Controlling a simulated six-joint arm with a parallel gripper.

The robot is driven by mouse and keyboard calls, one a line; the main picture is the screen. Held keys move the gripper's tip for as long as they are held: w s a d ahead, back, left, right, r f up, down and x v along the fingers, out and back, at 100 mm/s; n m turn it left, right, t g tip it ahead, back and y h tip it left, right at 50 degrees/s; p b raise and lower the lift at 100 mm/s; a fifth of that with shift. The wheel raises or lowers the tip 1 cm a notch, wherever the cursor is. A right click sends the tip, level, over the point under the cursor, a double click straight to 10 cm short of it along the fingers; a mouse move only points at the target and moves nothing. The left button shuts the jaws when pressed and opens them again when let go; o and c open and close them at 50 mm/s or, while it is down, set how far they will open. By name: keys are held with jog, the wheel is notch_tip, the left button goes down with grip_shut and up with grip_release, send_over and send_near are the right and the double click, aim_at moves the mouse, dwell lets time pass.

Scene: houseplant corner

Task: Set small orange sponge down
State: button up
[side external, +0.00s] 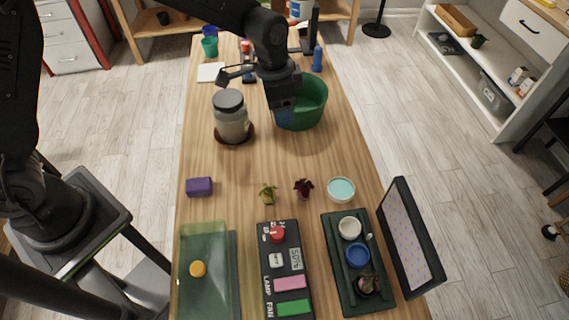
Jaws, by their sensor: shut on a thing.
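My gripper (284,112) points down at the left side of a green tub (314,102), in front of part of its rim. It is shut on a small blue block (285,118), only partly visible. I cannot tell whether the block touches the tub or the table. I see no orange sponge for certain. A small round orange thing (198,268) shows at the green translucent case (205,235) at the front left, away from my gripper.
A lidded jar (231,115) on a brown saucer stands close left of my gripper. A purple block (199,187), two small plants (268,193) and a pale blue dish (341,189) lie farther forward. A button panel (284,265) and dark tray (335,250) fill the front. The table middle is clear.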

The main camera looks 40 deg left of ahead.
jog(key=shift+s+d+m, duration=0.3)
jog(key=shift+s+d, duration=0.1)
jog(key=shift+d, duration=0.4)
send_over(286, 165)
notch_tip(286, 165, down, 12)
jog(key=shift+s+a+r, duration=0.15)
jog(key=shift+r, duration=0.1)
jog(key=shift+f, duration=2.1)
jog(key=shift+f, duration=0.15)
jog(key=o, duration=0.9)
jog(key=r, duration=0.8)
jog(key=s+a+r, duration=0.1)
jog(key=r, duration=0.3)
jog(key=shift+r, duration=0.2)
